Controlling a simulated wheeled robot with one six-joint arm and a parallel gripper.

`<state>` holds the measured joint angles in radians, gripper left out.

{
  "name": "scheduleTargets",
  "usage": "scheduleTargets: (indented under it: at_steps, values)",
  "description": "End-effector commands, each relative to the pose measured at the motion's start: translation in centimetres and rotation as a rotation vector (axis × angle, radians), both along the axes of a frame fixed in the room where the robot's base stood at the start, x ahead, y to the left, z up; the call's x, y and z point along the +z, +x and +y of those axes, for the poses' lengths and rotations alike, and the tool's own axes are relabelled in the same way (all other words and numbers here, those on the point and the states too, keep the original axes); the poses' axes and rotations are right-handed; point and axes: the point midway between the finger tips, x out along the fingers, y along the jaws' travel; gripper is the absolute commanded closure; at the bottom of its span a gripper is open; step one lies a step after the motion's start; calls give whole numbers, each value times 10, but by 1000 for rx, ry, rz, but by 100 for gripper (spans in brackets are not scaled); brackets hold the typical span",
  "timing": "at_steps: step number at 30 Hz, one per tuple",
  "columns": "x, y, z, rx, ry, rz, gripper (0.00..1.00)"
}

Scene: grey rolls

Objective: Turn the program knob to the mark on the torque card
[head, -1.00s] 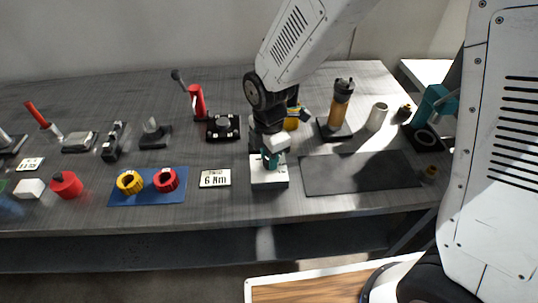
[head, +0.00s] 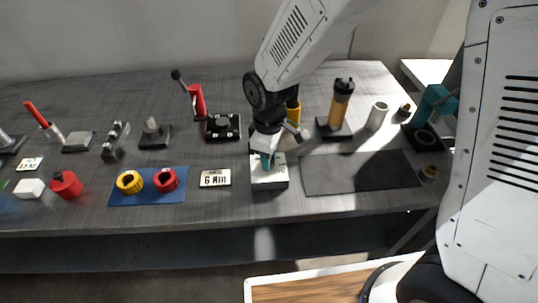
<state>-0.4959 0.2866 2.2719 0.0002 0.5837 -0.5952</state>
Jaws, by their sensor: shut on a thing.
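The torque card (head: 215,179) lies flat on the bench and appears to read 6 Nm. Right of it stands a white box (head: 269,181) with a dark base, carrying the program knob (head: 265,161), of which a teal part shows. My gripper (head: 265,156) points down over the box and is shut on the knob. The gripper and wrist cover most of the knob, and its pointer and the scale marks are too small or hidden to read.
A blue mat (head: 147,198) with a yellow ring (head: 130,182) and a red ring (head: 165,179) lies left of the card. A dark mat (head: 360,173) lies right of the box. A black-and-yellow cylinder (head: 341,103) stands behind that mat. Several fixtures line the back left.

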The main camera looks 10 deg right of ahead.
Motion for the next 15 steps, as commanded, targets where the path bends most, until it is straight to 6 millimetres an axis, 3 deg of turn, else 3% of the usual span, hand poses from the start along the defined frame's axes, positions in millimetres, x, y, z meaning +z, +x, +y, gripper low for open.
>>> scheduleTargets:
  at_steps: [15]
  values:
    - [1,1,1,-490,2,-2,95]
